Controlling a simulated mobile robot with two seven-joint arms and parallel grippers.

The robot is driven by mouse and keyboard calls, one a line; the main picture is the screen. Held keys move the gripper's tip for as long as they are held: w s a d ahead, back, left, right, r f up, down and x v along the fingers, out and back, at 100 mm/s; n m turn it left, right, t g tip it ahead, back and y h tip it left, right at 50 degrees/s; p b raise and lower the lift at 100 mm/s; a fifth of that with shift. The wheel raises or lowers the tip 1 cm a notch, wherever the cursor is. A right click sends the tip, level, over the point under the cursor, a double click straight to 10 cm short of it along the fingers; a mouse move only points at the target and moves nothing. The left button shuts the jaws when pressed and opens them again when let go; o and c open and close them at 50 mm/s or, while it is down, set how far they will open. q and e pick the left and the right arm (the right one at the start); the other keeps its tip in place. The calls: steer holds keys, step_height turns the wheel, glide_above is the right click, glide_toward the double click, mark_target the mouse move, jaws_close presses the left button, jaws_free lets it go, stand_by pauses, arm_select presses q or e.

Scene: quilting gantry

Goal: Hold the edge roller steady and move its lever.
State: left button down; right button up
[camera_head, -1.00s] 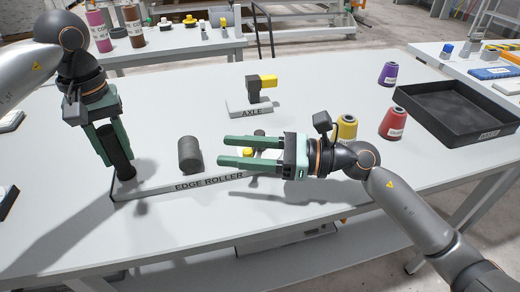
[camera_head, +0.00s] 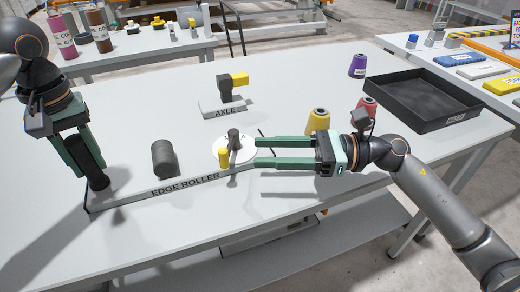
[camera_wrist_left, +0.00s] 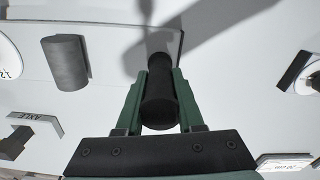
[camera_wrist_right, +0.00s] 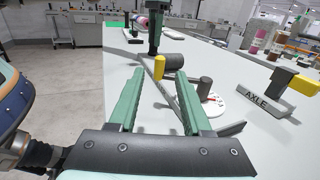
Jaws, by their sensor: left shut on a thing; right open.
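The edge roller is a flat light plate (camera_head: 130,200) labelled EDGE ROLLER. It carries an upright black post, a dark grey cylinder (camera_head: 164,159) and a white dial (camera_head: 234,150) with a dark knob and a yellow peg (camera_head: 223,158). My left gripper (camera_head: 90,165) is shut on the black post (camera_wrist_left: 158,95) at the plate's left end. My right gripper (camera_head: 255,154) is open and empty, with its fingertips close to the right of the dial. In the right wrist view the yellow peg (camera_wrist_right: 159,66) appears beyond and between the open fingers.
A grey and yellow piece (camera_head: 230,86) stands on the AXLE base behind. Yellow (camera_head: 317,122), red and purple (camera_head: 357,66) cones stand to the right, near a black tray (camera_head: 398,109). The table's front edge is clear.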

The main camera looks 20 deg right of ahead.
arm_select(q)
steer(key=shift+s+d+f, duration=0.1)
steer(key=shift+f, duration=0.25)
arm_select(e)
steer(key=shift+d, duration=0.3)
steer(key=shift+c, duration=0.7)
steer(key=d+g+h, duration=0.1)
steer(key=d, duration=0.2)
steer(key=d+r+n+g, duration=0.1)
steer(key=d, duration=0.1)
steer(key=d+g+h, duration=0.1)
steer(key=d, duration=0.2)
steer(key=shift+s+d+r+n+h, duration=0.3)
steer(key=shift+s+d+r, duration=0.05)
steer(key=shift+s+r, duration=0.05)
jaws_close()
glide_toward(228, 159)
steer(key=x, duration=0.2)
steer(key=f+x, duration=0.1)
steer(key=x, duration=0.2)
steer(key=shift+w+a+f, duration=0.1)
steer(key=shift+w, duration=0.15)
steer(key=shift+w+a, duration=0.15)
steer(key=shift+a, duration=0.35)
steer(key=shift+w+a, duration=0.15)
steer(key=shift+a, duration=1.35)
